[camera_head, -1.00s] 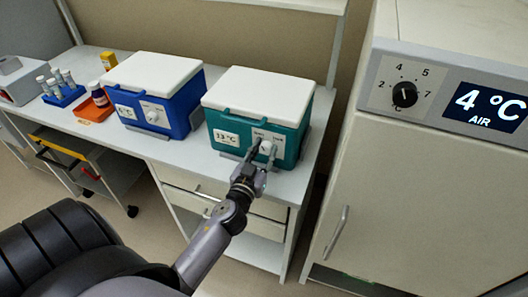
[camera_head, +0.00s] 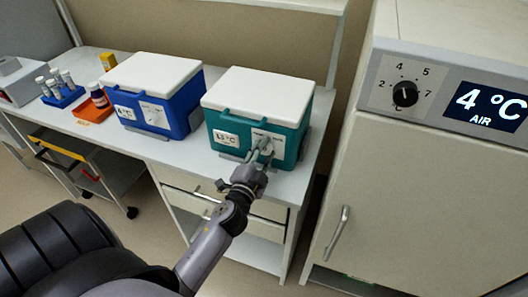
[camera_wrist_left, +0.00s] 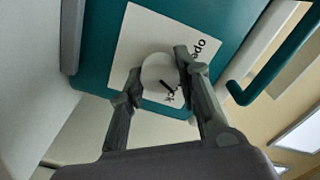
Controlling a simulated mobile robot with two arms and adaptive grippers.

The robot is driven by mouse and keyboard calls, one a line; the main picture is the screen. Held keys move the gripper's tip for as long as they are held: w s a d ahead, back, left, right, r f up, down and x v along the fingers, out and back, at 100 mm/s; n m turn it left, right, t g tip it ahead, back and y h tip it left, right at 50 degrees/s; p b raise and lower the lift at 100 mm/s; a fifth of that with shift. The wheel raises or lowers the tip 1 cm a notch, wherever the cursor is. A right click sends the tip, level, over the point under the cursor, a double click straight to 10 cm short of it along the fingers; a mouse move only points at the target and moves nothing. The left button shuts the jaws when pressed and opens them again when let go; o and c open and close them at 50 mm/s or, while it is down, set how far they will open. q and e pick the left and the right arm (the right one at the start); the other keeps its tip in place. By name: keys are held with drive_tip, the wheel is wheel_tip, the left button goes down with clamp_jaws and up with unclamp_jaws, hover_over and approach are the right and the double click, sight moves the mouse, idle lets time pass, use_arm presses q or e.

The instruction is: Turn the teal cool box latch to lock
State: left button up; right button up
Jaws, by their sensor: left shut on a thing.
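The teal cool box (camera_head: 230,133) with a white lid stands on the bench, its front facing me. Its latch is a round white knob (camera_wrist_left: 158,72) with a dark pointer line, on a white plate (camera_wrist_left: 132,45) lettered "open" and, partly covered, what looks like "lock". In the wrist view the pointer slants near the partly covered word. My left gripper (camera_head: 260,149) is shut on the knob, one finger on each side; it fills the lower part of the wrist view (camera_wrist_left: 157,86). In the head view the gripper hides much of the knob. My right gripper is not in view.
A blue cool box (camera_head: 178,119) with a white lid stands left of the teal one. Farther left are an orange tray (camera_head: 92,110) and a blue tube rack (camera_head: 66,98). A tall cabinet (camera_head: 425,200) with a dial and a display reading 4 °C stands at the right.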

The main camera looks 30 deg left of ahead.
use_arm(q)
drive_tip(key=shift+m, duration=1.9)
drive_tip(key=o, duration=1.2)
drive_tip(key=v, duration=0.7)
drive_tip(key=shift+s+d, duration=0.1)
drive_tip(key=shift+s, duration=0.15)
